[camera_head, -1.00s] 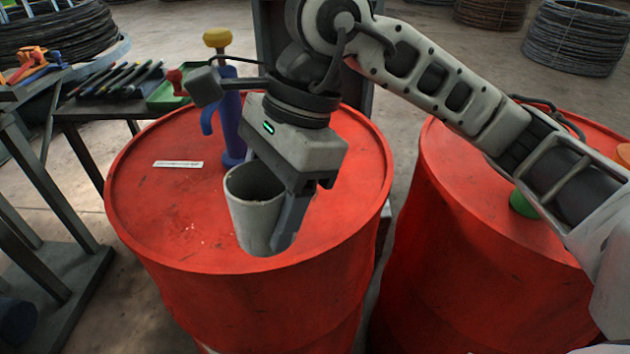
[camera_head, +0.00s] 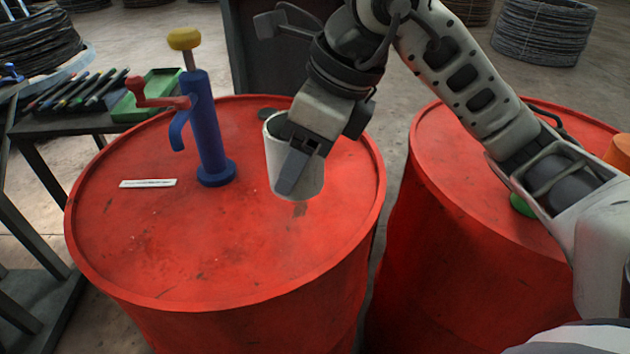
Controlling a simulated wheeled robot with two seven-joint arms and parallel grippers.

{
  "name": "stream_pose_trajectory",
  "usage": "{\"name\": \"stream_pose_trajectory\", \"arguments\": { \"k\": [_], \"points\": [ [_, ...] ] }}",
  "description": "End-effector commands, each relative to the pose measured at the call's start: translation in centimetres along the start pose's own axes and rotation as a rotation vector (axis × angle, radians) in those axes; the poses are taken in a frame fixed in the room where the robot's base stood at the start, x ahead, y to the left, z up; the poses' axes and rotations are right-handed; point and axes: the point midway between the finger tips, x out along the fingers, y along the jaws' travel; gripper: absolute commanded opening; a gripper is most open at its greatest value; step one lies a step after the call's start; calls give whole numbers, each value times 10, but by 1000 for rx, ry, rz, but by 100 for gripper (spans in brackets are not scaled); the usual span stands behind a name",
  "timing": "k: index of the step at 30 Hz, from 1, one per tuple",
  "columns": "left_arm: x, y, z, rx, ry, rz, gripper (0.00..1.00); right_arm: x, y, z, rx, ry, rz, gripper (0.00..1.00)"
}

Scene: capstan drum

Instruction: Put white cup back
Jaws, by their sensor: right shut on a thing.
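The white cup (camera_head: 315,177) is upright at the right side of the near red drum (camera_head: 170,260). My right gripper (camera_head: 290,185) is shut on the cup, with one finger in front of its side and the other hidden. The cup's rim is partly hidden by the gripper. I cannot tell whether the cup's base touches the drum top or is just above it. My left gripper is not in view.
A blue hand pump (camera_head: 210,130) with a yellow knob and red handle stands left of the cup. A white label (camera_head: 148,183) lies on the drum top. A second red drum (camera_head: 450,200) stands to the right. The drum top's front is clear.

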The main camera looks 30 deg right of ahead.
Motion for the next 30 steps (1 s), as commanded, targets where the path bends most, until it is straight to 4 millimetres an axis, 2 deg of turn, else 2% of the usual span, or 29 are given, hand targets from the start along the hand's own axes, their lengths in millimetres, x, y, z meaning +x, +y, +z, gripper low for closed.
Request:
{"name": "stream_pose_trajectory", "arguments": {
  "k": [3, 9, 19, 24, 30],
  "points": [
    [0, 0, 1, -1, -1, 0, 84, 14, -29, -7, 7, 4, 2, 32],
    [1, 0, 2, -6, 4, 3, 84, 45, -54, -19, 2, 2, 2, 32],
    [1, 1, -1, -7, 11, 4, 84, 69, -74, -29, 1, 2, 2, 32],
    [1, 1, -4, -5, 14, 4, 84, 89, -72, -37, -1, 0, 3, 32],
    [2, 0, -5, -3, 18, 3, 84, 92, -72, -38, -3, -3, 0, 32]
  ]
}}
